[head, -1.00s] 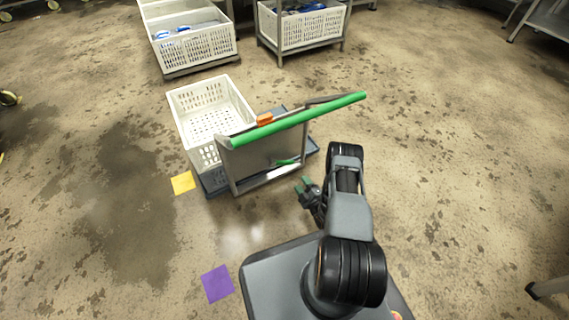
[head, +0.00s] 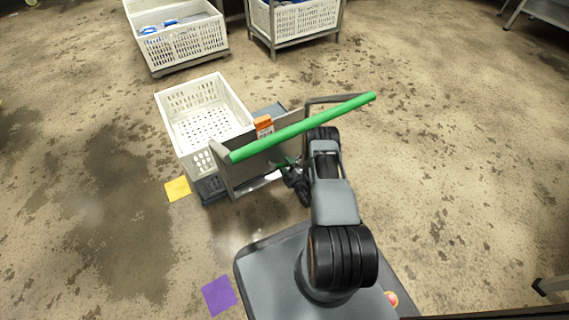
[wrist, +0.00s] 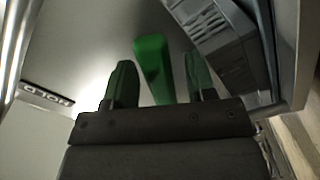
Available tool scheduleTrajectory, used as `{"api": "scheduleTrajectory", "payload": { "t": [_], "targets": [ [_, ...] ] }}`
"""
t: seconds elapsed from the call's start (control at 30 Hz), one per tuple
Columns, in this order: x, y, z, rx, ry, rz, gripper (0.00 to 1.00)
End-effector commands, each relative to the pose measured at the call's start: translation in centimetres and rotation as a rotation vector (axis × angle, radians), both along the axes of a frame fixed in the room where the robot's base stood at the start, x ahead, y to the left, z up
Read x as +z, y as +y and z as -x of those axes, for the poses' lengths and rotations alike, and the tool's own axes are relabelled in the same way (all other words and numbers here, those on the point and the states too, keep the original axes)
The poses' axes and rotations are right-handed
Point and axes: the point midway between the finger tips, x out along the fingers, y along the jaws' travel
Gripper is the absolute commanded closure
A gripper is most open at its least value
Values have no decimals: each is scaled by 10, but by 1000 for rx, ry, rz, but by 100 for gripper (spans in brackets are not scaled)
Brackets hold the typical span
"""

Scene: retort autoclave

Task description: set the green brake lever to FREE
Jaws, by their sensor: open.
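The green brake lever (wrist: 153,68) shows in the wrist view as a flat green bar in front of a grey panel. My gripper (wrist: 161,82) is open, with one dark green finger on each side of the lever. There is a visible gap on both sides. A plate lettered HOLD (wrist: 47,95) is at the left of the wrist view; no FREE lettering shows. In the head view my gripper (head: 289,172) is at the cart's back panel, below the green push handle (head: 302,128). There the lever is hard to tell from the green fingers.
The cart carries a white crate (head: 212,140); an orange-topped tag (head: 264,126) is at its panel. Yellow (head: 177,189) and purple (head: 219,296) squares lie on the floor. More crates (head: 180,45) stand behind. The floor to the right is mostly clear.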

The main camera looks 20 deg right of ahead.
Motion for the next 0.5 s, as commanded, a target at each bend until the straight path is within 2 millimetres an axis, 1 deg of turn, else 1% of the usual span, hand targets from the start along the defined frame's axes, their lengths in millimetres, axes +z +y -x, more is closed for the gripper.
{"api": "scheduleTrajectory", "payload": {
  "t": [0.3, 0.5],
  "targets": [
    [0, -1, -1, -1, 0, 0, 49],
    [0, -1, -1, -2, 0, 1, 68]
  ]
}}
